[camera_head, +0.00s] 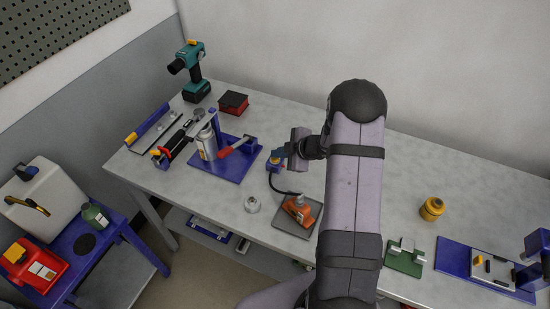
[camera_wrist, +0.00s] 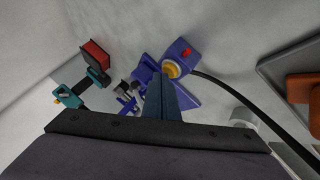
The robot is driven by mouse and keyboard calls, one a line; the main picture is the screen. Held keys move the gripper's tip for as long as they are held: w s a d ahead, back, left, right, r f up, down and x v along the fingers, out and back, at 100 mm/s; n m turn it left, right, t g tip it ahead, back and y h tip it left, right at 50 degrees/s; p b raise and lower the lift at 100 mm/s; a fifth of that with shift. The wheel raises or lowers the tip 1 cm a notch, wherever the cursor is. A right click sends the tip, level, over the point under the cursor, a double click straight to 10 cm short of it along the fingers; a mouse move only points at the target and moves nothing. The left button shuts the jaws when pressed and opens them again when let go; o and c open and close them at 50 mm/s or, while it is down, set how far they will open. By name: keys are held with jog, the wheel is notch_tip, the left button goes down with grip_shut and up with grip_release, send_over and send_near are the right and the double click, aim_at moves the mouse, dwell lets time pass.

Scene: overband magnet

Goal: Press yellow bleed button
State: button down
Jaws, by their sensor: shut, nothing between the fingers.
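A small blue unit (camera_wrist: 181,50) sits on the bench, with a red spot on one face and a yellow round part (camera_wrist: 172,69), which looks like the bleed button. In the head view the blue unit (camera_head: 273,166) is partly hidden by my gripper (camera_head: 283,154), and I cannot make out the button clearly there. In the wrist view my gripper (camera_wrist: 163,80) is shut and empty, its blue fingertips just beside the yellow part and overlapping the unit in the picture. I cannot tell whether they touch it.
A black cable (camera_head: 282,191) runs from the unit towards an orange tool (camera_head: 299,208) on a grey tray (camera_head: 293,228). A blue board (camera_head: 227,166) with a canister is to the left. A yellow container (camera_head: 432,209) stands at right.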

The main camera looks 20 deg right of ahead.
jog(key=shift+f, duration=0.3)
jog(key=shift+r, duration=0.15)
dwell(0.4)
jog(key=shift+r+p, duration=0.85)
jog(key=shift+p, duration=0.05)
notch_tip(320, 180, up, 5)
jog(key=p, duration=0.5)
dwell(0.7)
